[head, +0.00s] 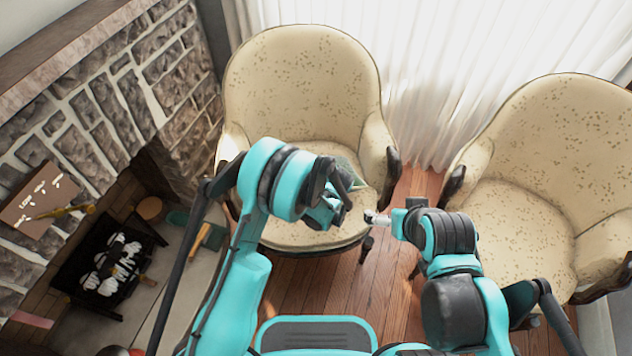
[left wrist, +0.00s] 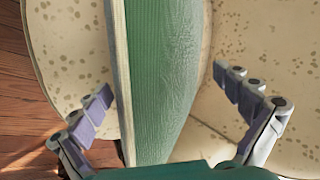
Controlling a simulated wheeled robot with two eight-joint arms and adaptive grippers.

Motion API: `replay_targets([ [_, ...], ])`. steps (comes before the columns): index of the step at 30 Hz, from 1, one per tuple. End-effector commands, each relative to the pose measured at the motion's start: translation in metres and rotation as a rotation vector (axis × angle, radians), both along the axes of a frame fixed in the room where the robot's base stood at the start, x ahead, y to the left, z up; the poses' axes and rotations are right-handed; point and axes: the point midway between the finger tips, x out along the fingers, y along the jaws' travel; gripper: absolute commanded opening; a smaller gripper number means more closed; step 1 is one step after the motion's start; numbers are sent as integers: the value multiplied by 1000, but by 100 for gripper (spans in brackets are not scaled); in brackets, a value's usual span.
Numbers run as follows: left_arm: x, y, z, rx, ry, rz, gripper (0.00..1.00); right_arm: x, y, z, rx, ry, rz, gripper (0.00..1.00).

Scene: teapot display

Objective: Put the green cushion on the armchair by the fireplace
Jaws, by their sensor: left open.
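The armchair by the fireplace (head: 303,85) is cream with brown specks and stands at the upper middle of the head view. The green cushion (head: 346,166) shows as a small grey-green patch over its seat, partly hidden by my left arm. In the left wrist view the cushion (left wrist: 165,60) is seen edge-on, with a pale border, over the speckled seat. My left gripper (left wrist: 163,84) is open, with one finger on each side of the cushion and gaps visible. My right gripper (head: 376,218) is in front of the seat's right side, away from the cushion; its fingers are too small to judge.
A stone fireplace (head: 125,95) with a dark grate is at the left. A second matching armchair (head: 565,140) stands at the right. White curtains (head: 450,60) hang behind. Bare wooden floor (head: 310,290) shows between the chairs and in front of them.

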Motion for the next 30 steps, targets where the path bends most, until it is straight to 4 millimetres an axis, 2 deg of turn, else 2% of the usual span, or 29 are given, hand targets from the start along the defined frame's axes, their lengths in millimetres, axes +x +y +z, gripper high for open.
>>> replay_targets([
  [9,-34,-15,54,1,0,-3,100,0,0,26,0,0,0,100],
  [15,-54,-24,83,0,0,-3,100,0,0,38,0,0,0,100],
  [19,-62,-27,92,0,0,-1,100,0,0,41,0,0,0,100],
  [26,-65,-26,97,-3,0,3,100,0,0,41,0,0,0,100],
  [28,-65,-22,104,-16,0,17,100,0,0,41,0,0,0,100],
  [30,-65,-11,120,-45,-2,47,100,0,0,41,0,0,0,100],
])
